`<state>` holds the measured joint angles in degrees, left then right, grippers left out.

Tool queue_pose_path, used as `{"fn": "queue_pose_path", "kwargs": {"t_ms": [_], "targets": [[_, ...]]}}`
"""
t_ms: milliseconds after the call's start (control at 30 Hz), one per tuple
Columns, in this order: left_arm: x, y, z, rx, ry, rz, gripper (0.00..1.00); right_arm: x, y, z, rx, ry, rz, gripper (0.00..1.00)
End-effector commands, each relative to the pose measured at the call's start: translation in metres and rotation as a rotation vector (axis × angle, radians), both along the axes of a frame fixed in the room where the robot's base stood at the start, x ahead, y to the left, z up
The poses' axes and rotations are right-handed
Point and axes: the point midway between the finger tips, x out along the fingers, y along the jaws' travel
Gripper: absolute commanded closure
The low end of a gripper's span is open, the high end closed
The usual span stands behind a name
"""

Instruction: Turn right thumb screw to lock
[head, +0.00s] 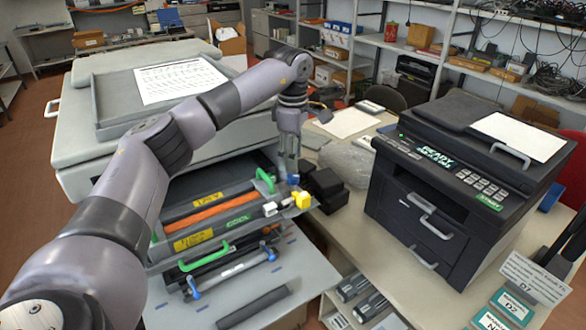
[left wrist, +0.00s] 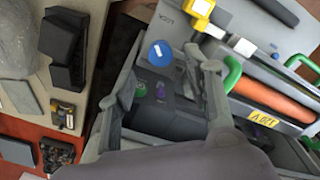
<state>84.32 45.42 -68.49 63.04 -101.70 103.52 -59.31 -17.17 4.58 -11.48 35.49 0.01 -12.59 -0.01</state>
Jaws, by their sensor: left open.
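A round blue thumb screw (left wrist: 160,53) sits on the grey front plate of the opened copier, beside small lettering that seems to read LOCK. In the head view it shows as a small blue spot (head: 293,180) just under my left gripper (head: 288,170). In the left wrist view the gripper (left wrist: 166,60) is open, with a finger on each side of the screw. I cannot tell whether the fingertips touch it. My right gripper is in neither view.
A yellow block (head: 303,200) and white block (head: 270,208) are close to the screw. Green handles (head: 264,180) and an orange roller (head: 200,215) lie inside the copier. Black boxes (head: 325,188) stand right of the gripper, and a black printer (head: 445,180) farther right.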

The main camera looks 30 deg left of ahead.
Motion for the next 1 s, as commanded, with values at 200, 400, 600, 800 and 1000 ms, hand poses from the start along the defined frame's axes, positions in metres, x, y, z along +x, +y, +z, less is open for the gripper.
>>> {"fn": "queue_pose_path", "kwargs": {"t_ms": [200,400,600,800,1000], "targets": [[0.001,-0.001,0.045,0.0,-0.003,-0.001,0.54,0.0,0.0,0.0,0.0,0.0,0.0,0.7],[0.0,0.0,0.064,0.0,0.0,0.0,0.54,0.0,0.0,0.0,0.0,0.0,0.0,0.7],[0.0,0.0,0.067,0.001,0.001,-0.001,0.54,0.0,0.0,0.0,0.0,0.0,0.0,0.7],[0.0,0.0,0.067,0.001,0.001,-0.001,0.54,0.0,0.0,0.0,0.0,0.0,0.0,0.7],[0.0,-0.001,0.066,-0.001,0.0,-0.002,0.54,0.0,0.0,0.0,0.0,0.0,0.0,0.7]]}}
